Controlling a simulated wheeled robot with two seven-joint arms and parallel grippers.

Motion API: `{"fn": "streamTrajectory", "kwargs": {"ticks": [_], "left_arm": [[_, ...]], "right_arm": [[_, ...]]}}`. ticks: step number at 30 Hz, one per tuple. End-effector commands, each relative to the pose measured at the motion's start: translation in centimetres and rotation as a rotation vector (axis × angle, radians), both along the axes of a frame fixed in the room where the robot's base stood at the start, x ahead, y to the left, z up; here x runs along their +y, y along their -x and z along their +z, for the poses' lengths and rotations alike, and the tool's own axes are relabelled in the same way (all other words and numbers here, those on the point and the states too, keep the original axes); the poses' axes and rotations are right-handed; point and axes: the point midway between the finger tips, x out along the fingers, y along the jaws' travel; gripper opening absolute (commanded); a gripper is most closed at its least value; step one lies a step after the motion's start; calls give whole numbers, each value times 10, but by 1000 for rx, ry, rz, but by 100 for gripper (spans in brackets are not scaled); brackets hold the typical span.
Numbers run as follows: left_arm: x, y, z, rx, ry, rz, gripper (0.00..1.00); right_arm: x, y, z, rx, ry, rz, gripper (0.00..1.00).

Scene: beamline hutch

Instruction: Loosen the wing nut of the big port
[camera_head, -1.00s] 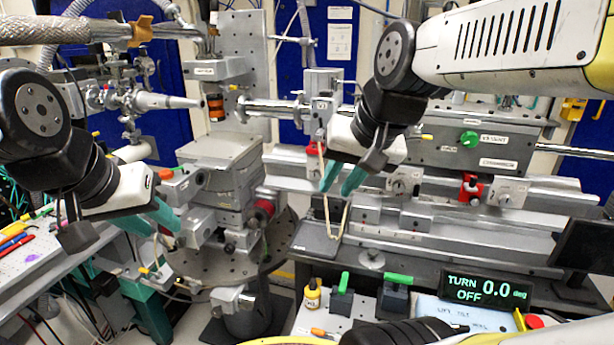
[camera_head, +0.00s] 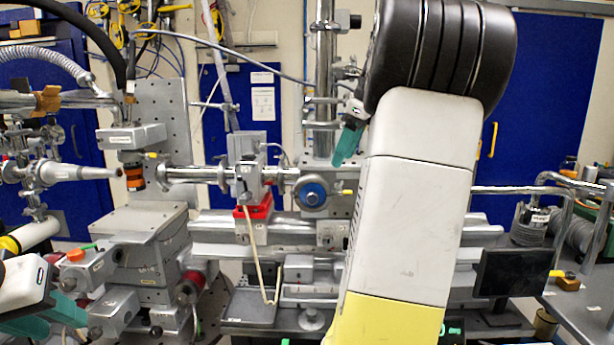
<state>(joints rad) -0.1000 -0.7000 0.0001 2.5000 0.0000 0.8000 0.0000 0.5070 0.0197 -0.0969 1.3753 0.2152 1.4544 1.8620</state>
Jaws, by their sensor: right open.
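My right gripper (camera_head: 350,140) shows a teal finger pointing down, just right of the upright steel pipe column (camera_head: 323,75). It is open; my raised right arm hides part of it. The column carries clamped joints (camera_head: 322,100) and short side ports, partly behind the gripper. I cannot make out a wing nut or tell which port is the big one. I cannot tell whether the gripper touches anything. My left gripper (camera_head: 48,315) is at the lower left edge, partly cut off, with teal fingers low in front of the grey stage; its opening is unclear.
A horizontal steel pipe (camera_head: 200,173) leads to a grey valve block on a red mount (camera_head: 253,211). A blue round part (camera_head: 311,193) sits right of it. A steel nozzle (camera_head: 75,172) points in from the left. A dark screen (camera_head: 515,273) stands at right.

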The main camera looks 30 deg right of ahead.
Motion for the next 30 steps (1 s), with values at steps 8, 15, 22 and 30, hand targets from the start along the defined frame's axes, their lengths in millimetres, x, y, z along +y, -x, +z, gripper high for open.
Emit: {"fn": "streamTrajectory", "kwargs": {"ticks": [8,15,22,30], "left_arm": [[0,0,0,0,0,0,36],[0,0,0,0,0,0,36],[0,0,0,0,0,0,36],[0,0,0,0,0,0,36]], "right_arm": [[-28,-4,-2,43,-80,-201,56],[-21,-16,-35,46,-80,-199,56],[-17,-27,-62,44,-78,-198,56],[-16,-29,-69,42,-76,-198,56]]}}
